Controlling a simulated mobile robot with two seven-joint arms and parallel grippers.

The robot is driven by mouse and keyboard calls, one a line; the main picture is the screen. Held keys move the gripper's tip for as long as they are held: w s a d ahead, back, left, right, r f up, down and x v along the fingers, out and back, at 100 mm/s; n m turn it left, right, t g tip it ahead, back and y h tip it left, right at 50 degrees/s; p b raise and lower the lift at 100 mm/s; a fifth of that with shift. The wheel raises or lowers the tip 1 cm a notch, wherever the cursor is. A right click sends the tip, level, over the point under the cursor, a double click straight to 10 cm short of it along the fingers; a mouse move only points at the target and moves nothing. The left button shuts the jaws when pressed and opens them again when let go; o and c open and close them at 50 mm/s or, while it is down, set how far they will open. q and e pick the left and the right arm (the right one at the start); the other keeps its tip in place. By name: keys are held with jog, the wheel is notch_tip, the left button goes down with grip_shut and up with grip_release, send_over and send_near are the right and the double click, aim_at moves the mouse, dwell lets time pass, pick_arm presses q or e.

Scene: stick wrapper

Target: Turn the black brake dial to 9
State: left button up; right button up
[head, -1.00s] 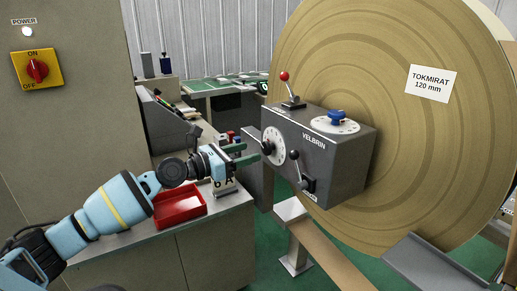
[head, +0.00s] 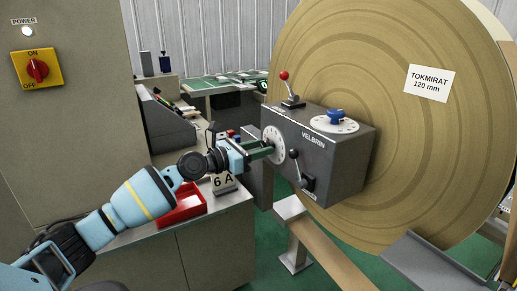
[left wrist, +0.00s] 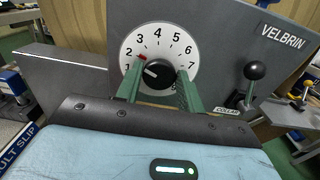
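The black brake dial (left wrist: 159,75) is a round black knob on a white numbered disc (left wrist: 157,45), on the left face of a grey VELBRIN box. Its white line points up-left, roughly between 1 and 2; a red mark sits on the disc near 2 and 3. My left gripper (left wrist: 160,80) is open, with one green finger on each side of the knob and small gaps beside it. In the head view my left gripper (head: 266,149) reaches the disc (head: 276,135). My right gripper is out of view.
A black-knobbed lever (head: 296,168) stands close right of the disc. The box (head: 340,165) also carries a red-knobbed lever (head: 289,90) and a blue dial (head: 337,117) on top. A large brown roll (head: 400,150) stands behind. A red tray (head: 181,207) lies on the left cabinet.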

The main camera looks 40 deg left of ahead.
pick_arm(q)
jog(key=c, duration=0.4)
jog(key=shift+c, duration=0.2)
jog(key=shift+m, duration=0.4)
